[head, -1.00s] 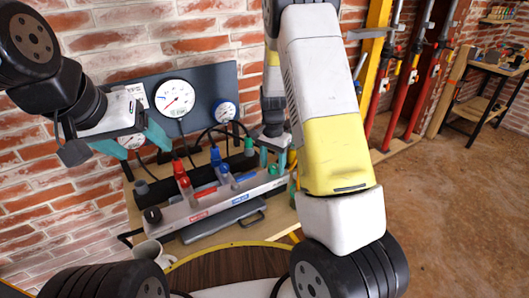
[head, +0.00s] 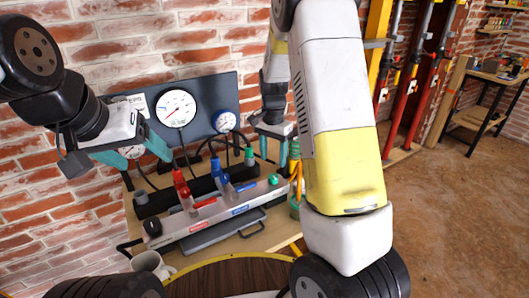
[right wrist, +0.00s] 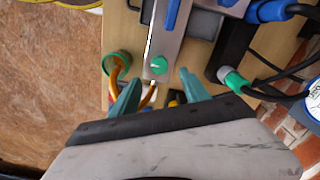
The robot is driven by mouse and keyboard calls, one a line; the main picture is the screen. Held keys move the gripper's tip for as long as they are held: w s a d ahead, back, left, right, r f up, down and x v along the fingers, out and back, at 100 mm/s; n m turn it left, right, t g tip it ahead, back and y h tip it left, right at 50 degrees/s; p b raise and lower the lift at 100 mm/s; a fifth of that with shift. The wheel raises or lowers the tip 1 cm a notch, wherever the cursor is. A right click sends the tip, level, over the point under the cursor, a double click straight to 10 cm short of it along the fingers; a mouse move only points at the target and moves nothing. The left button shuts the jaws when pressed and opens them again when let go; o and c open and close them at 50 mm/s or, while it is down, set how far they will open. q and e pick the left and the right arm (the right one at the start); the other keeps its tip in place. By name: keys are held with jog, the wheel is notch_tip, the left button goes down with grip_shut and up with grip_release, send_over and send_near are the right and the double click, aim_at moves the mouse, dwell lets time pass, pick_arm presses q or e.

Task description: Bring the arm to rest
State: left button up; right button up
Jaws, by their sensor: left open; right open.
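My left gripper (head: 118,158) is open and empty in the head view. It hangs in front of the left part of the dark gauge panel (head: 205,92). My right gripper (head: 274,148) is open in the head view, above the right end of the grey manifold (head: 216,218). The right wrist view also shows its two teal fingers apart (right wrist: 157,85), with nothing held between them. A green knob (right wrist: 158,65) on the manifold's end shows beyond the fingertips. In the head view this green knob (head: 273,180) is below the right gripper. My right forearm hides part of the bench.
Red connectors (head: 183,188) and blue connectors (head: 220,175) with hoses stand on the manifold. A green cup (head: 295,208) holding yellow items is at its right. A white mug (head: 150,262) stands at the front left. A brick wall is behind; open floor (head: 450,215) lies right.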

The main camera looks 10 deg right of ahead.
jog(key=s+a+r+n+t+y, duration=0.2)
jog(key=s+r+n+t, duration=0.4)
jog(key=s+r, duration=1.4)
jog(key=s+n, duration=0.3)
jog(key=s, duration=0.1)
jog(key=shift+s+r, duration=0.15)
jog(key=shift+r, duration=0.2)
dwell(0.8)
